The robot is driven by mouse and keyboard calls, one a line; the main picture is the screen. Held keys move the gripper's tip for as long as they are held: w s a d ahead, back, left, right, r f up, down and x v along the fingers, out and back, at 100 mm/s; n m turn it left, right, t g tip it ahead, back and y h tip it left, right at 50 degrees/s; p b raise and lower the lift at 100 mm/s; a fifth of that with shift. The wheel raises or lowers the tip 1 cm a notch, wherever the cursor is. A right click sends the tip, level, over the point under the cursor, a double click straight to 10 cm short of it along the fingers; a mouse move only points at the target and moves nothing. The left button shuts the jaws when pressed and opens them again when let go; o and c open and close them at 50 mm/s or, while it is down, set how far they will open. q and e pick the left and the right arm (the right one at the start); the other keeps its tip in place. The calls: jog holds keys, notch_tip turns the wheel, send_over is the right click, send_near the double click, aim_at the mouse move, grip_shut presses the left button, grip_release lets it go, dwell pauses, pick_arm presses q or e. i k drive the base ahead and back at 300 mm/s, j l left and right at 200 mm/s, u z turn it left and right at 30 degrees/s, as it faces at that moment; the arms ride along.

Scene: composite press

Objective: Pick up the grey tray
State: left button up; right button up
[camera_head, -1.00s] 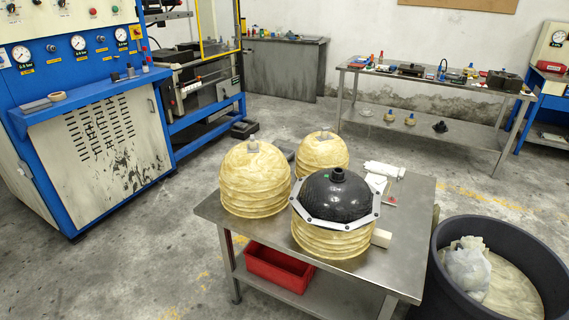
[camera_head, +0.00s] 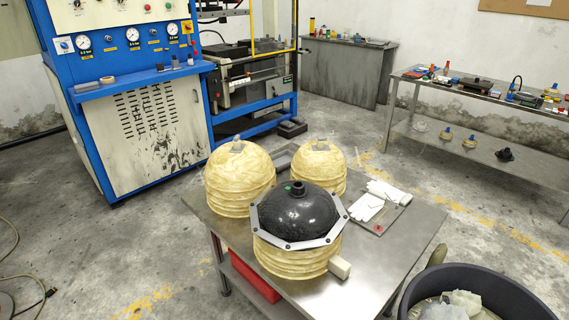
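A grey, shallow tray-like item (camera_head: 284,157) shows behind and between the two rear beige domes, at the far side of the metal table (camera_head: 408,240). It is partly hidden by the domes. A flat grey plate or tray (camera_head: 386,221) lies at the table's right side with white gloves (camera_head: 384,193) and a small red item on it. I cannot tell for sure which of these is the grey tray. Neither of my grippers is in view.
Ribbed beige domes (camera_head: 240,180) crowd the table's left and middle; the front one carries a black dome (camera_head: 297,212) in a metal ring. A red bin (camera_head: 254,275) sits below. A large dark tub (camera_head: 480,275) stands front right. Floor at left is mostly clear.

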aim_at(282, 161)
jog(key=i+j+u, duration=0.95)
jog(key=i, duration=0.3)
jog(key=i+j+u, duration=0.35)
jog(key=i, duration=0.25)
jog(key=i+l+u, duration=0.1)
jog(key=i+u, duration=0.2)
jog(key=i, duration=0.3)
